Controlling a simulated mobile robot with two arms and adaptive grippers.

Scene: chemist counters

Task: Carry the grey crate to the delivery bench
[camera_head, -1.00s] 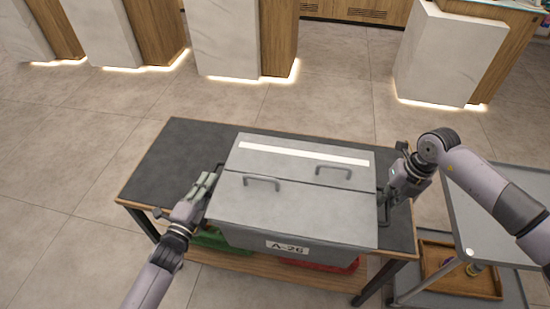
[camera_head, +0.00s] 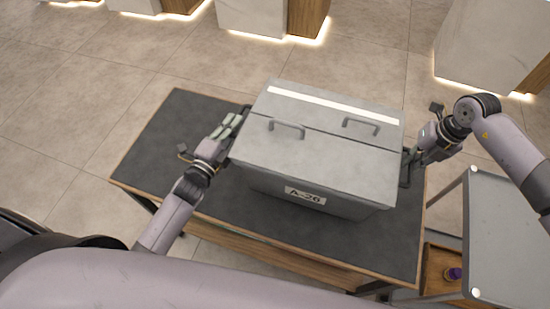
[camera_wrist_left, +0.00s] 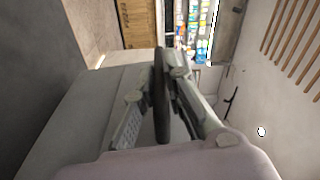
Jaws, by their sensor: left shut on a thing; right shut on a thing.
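The grey crate (camera_head: 315,170) has two lid handles, a white strip on its lid and an A-26 label on its front. It is over a dark-topped bench (camera_head: 175,140) with a wooden edge. I cannot tell whether its base touches the top. My left gripper (camera_head: 231,124) is shut at the crate's left side. In the left wrist view its fingers (camera_wrist_left: 160,95) close around a dark handle bar, with the crate's grey surface (camera_wrist_left: 85,115) beside it. My right gripper (camera_head: 411,162) is shut on the dark handle at the crate's right side.
A grey cart (camera_head: 510,235) stands close at the right of the bench, with a wooden tray (camera_head: 437,262) on its lower level holding a small purple item (camera_head: 453,273). Marble-and-wood counters (camera_head: 255,15) stand behind. Open tiled floor (camera_head: 80,75) lies left and behind.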

